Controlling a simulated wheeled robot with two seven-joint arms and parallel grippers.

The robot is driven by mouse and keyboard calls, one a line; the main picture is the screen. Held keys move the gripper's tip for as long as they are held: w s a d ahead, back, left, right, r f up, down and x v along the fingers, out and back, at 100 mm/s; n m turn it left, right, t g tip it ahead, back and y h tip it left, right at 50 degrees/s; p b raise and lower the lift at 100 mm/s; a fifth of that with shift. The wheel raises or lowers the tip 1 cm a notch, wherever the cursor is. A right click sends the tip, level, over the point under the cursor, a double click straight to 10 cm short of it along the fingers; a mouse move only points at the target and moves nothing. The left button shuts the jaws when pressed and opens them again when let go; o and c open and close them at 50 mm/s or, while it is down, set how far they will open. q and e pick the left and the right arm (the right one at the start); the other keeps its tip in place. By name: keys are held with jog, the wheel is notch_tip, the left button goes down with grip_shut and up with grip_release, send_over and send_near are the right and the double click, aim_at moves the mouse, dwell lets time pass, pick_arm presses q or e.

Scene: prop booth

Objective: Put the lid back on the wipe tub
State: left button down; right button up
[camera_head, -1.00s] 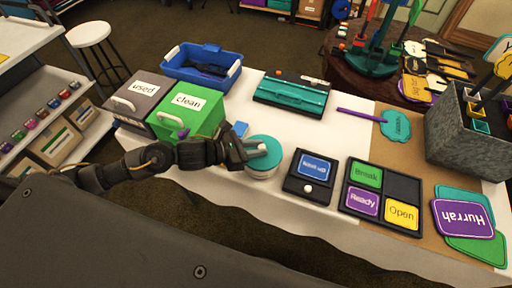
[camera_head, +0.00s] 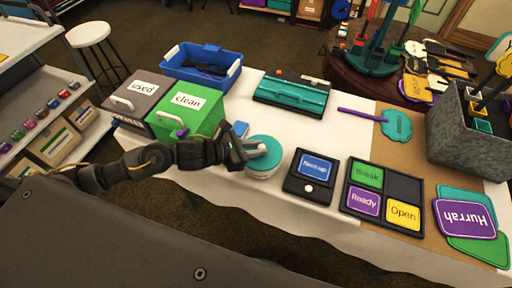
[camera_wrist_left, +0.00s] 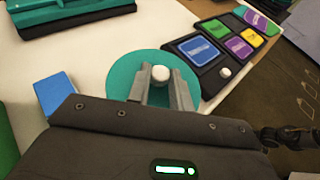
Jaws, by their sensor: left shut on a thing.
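The wipe tub (camera_head: 263,172) is a white round tub near the front edge of the white table, right of the green box. The teal round lid (camera_head: 266,157) lies on top of it and looks level. My left gripper (camera_head: 254,150) is shut on the lid's pale knob. In the left wrist view the gripper's fingers (camera_wrist_left: 160,88) hold the white knob (camera_wrist_left: 161,74) over the teal lid (camera_wrist_left: 124,78). The tub is hidden under the lid there, so I cannot tell how closely the lid sits.
The green "clean" box (camera_head: 190,108) and dark "used" box (camera_head: 141,98) stand left of the tub. A small blue block (camera_head: 241,129) lies just behind the gripper. A black tray with a blue card (camera_head: 316,166) is close on the right. Clear white table lies behind the tub.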

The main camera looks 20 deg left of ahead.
pick_arm(q)
jog(key=shift+b, duration=0.3)
dwell(0.5)
dwell(0.4)
jog(key=c, duration=0.7)
grip_release()
jog(key=shift+r, duration=0.1)
jog(key=shift+r+p, duration=2.25)
jog(key=shift+r, duration=1.2)
grip_shut()
